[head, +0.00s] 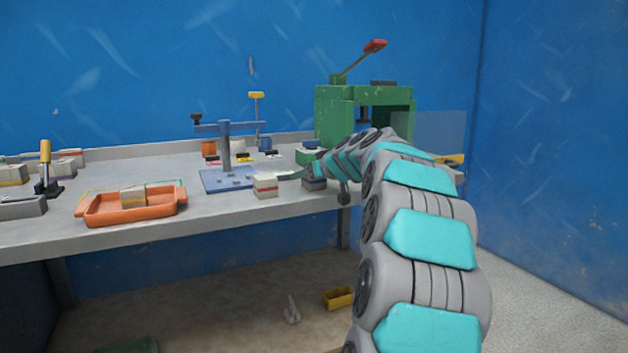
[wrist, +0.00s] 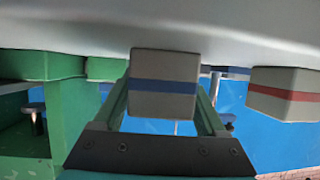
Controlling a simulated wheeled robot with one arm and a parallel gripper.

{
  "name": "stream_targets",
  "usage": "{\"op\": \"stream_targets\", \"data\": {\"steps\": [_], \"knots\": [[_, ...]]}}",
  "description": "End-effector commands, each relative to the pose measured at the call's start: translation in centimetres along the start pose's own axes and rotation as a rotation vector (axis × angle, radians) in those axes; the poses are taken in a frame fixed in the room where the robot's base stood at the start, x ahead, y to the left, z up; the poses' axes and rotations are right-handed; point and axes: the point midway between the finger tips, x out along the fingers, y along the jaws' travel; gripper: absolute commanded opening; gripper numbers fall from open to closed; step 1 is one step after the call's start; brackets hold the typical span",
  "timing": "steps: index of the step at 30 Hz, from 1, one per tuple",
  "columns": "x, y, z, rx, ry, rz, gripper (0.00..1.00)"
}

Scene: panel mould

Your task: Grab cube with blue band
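The cube with the blue band (wrist: 163,86) is grey and shows large in the wrist view, which appears upside down. It rests on the grey table top and lies between the two fingers of my gripper (wrist: 165,106). The fingers are apart, one along each side of it, with what look like narrow gaps. In the head view, my gripper (head: 311,172) is at the table's front edge and partly hides the blue-banded cube (head: 314,184).
A red-banded cube (head: 265,186) stands just left of my gripper. Behind are a blue clamp fixture (head: 226,150) and a green press (head: 334,115). An orange tray (head: 100,210) holding a yellow-banded block (head: 133,197) is farther left.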

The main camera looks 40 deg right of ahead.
Motion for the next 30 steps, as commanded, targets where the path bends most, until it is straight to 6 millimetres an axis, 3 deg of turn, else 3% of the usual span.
{"op": "stream_targets", "data": {"steps": [2,19,30], "knots": [[0.00,0.00,0.01,0.000,0.000,0.000,0.64],[-0.02,0.00,-0.01,0.000,0.000,0.000,0.00],[-0.15,0.03,-0.36,-0.002,0.001,0.001,0.00]]}}
